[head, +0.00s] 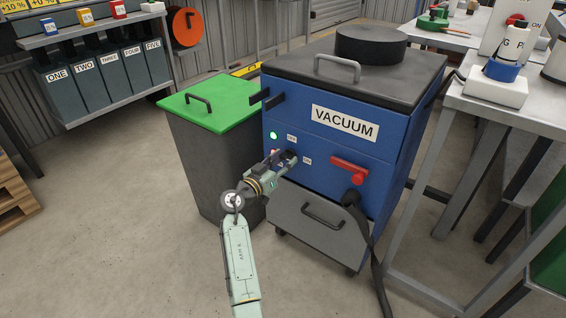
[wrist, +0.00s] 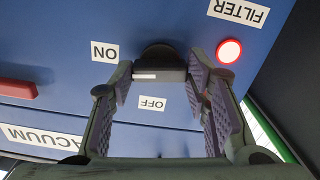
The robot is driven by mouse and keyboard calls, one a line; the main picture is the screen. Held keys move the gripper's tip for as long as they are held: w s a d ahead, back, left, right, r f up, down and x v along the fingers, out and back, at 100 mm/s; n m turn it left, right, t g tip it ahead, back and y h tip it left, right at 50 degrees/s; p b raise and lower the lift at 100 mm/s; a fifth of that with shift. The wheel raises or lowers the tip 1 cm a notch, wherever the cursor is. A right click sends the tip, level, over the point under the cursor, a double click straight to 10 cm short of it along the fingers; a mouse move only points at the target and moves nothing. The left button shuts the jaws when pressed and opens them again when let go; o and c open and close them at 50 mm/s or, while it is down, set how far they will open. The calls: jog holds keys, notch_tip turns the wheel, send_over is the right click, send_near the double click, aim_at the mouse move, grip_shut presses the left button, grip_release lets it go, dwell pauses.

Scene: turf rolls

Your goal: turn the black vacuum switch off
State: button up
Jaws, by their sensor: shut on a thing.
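The blue vacuum cabinet (head: 385,150) stands ahead, with "VACUUM" on its front. In the wrist view, which is upside down, the black switch (wrist: 166,60) sits between the fingers of my gripper (wrist: 160,80). The fingers are shut on its sides. Its white mark lies level, on the half towards the ON label (wrist: 104,52). The OFF label (wrist: 152,103) shows below the switch there. In the head view my gripper (head: 288,159) reaches the panel and hides most of the switch. A green lamp (head: 273,135) glows above left of it.
A red handle (head: 349,170) sticks out right of the switch. A red-ringed lamp (wrist: 229,51) lies beside the FILTER label (wrist: 238,12). A green-lidded bin (head: 212,104) stands close on the left, a grey-topped bench (head: 510,110) on the right. A black hose hangs at the front.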

jog(key=n, duration=0.4)
jog(key=shift+r, duration=0.1)
jog(key=n+p, duration=0.1)
jog(key=n, duration=0.3)
jog(key=n+p, duration=0.2)
jog(key=n, duration=0.3)
jog(key=shift+r, duration=0.1)
jog(key=shift+n+p, duration=0.85)
jog(key=shift+n, duration=0.55)
jog(key=o, duration=1.2)
jog(key=shift+c, duration=0.2)
jog(key=shift+f, duration=0.2)
jog(key=shift+a, duration=0.1)
